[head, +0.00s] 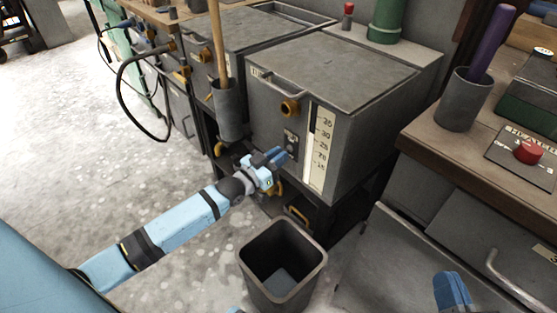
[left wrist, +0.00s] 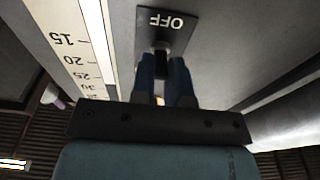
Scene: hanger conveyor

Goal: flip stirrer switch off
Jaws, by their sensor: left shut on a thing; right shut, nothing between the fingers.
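The stirrer switch (head: 291,139) is a small dark plate with a toggle on the front of the grey tank (head: 360,90), left of the white number scale. In the left wrist view the plate (left wrist: 168,20) reads OFF, upside down, and the dark toggle (left wrist: 162,46) sits just past that word. My left gripper (head: 282,155) is at the plate, its blue fingers (left wrist: 164,75) shut on the toggle. The fingers hide part of the toggle, and I cannot tell its position for certain. My right gripper (head: 452,290) is at the bottom right edge, shut and empty, away from the tank.
A brass fitting (head: 290,107) sticks out above the switch. A grey cup (head: 227,110) with a wooden stick hangs to the left. A dark bin (head: 283,262) stands on the floor below. A workbench with a red button (head: 528,151) is at the right.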

